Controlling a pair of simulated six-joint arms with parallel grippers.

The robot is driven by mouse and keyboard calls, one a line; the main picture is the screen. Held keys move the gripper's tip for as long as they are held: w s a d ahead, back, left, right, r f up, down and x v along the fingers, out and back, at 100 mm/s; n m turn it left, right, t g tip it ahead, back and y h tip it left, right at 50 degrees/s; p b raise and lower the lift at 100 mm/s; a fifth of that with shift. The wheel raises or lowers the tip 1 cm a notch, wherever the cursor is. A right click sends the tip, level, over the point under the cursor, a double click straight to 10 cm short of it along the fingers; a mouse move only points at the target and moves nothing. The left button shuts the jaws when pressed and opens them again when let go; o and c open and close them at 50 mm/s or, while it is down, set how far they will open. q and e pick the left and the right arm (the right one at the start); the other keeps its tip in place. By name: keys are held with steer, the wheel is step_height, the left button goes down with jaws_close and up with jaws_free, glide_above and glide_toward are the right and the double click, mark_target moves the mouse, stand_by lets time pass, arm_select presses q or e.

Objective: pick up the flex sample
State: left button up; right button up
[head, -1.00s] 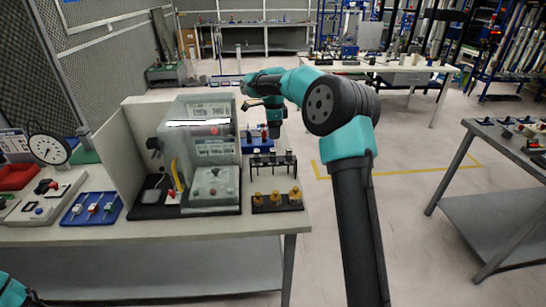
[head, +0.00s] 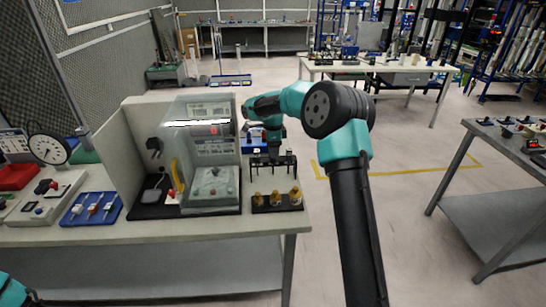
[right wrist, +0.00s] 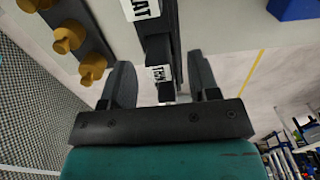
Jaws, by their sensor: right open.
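A black rack (head: 272,163) with several dark upright pieces stands on the bench in the head view. My right gripper (head: 273,152) points down at it, partly hidden by my arm. In the right wrist view, its fingers (right wrist: 163,82) are open, one on each side of a dark piece with a small white label (right wrist: 161,73). I see gaps beside the piece, so the fingers look apart from it. The label is too small to read surely, so I cannot tell which piece is the flex sample. My left arm shows only at the lower left corner.
A black tray with brass pieces (head: 276,198) sits in front of the rack; it also shows in the wrist view (right wrist: 68,36). A blue tray (head: 254,147) is behind. A clear guarded machine (head: 210,160) stands close on the left. The bench ends just right of the rack.

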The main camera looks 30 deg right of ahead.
steer(key=shift+f, duration=1.4)
steer(key=shift+c, duration=0.3)
steer(key=c, duration=0.9)
steer(key=shift+r, duration=0.1)
steer(key=shift+c, duration=0.2)
steer(key=shift+r, duration=1.75)
steer(key=s+a+r, duration=0.1)
steer(key=s+a, duration=0.7)
steer(key=s, duration=0.5)
steer(key=shift+s+a+r, duration=0.15)
steer(key=shift+s+a, duration=0.1)
steer(key=shift+s, duration=0.1)
